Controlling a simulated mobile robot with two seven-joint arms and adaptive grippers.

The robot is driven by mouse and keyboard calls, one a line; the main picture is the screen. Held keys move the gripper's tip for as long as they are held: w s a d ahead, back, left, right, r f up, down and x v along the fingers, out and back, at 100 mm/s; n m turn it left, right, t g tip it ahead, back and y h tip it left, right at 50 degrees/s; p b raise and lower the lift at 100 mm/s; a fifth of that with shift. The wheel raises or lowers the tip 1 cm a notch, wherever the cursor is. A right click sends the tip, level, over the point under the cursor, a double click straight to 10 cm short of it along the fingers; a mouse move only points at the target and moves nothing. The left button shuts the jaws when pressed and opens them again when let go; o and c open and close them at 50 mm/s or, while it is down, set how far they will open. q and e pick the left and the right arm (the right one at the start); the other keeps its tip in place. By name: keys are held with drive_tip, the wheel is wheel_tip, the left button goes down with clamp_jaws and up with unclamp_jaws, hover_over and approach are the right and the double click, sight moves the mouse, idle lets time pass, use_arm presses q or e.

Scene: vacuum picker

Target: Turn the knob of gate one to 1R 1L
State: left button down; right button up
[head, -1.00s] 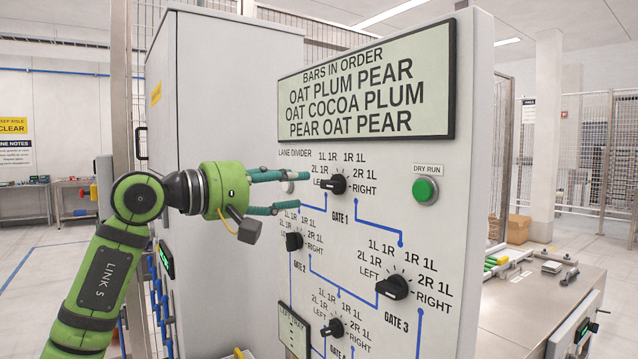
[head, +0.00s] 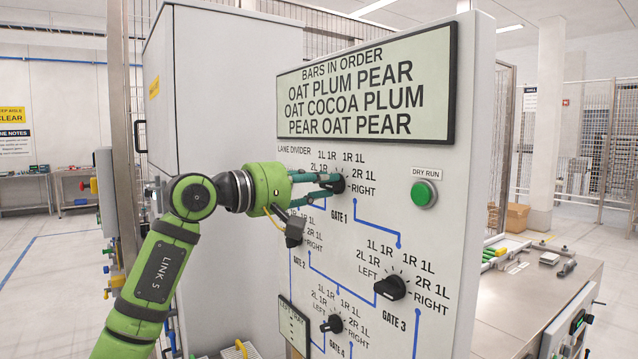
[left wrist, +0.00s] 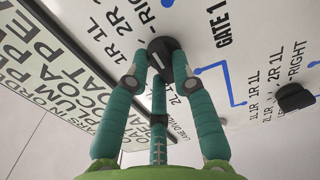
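The gate one knob (head: 338,184) is black and sits on the white panel, with labels around it including LEFT, 2L 1R, 1L 1R, 1R 1L, 2R 1L and RIGHT. My left gripper (head: 328,184) is at this knob, its teal fingers bent inward around it. In the left wrist view the fingertips (left wrist: 160,68) close in on the sides of the round black knob (left wrist: 166,50). They appear to touch it. The fingers cover part of the knob and the LEFT label, so I cannot tell its pointer setting. My right gripper is not in view.
The gate three knob (head: 391,287) and gate four knob (head: 333,324) sit lower on the panel. A green dry-run button (head: 423,194) is to the right.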

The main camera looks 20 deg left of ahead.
use_arm(q)
drive_tip(key=shift+n, duration=0.4)
drive_tip(key=n, duration=1.3)
drive_tip(key=shift+w+a+f, duration=0.15)
drive_tip(key=shift+a+f, duration=0.05)
drive_tip(key=shift+n, duration=0.3)
idle(0.3)
drive_tip(key=c, duration=1)
unclamp_jaws()
drive_tip(key=shift+c, duration=0.2)
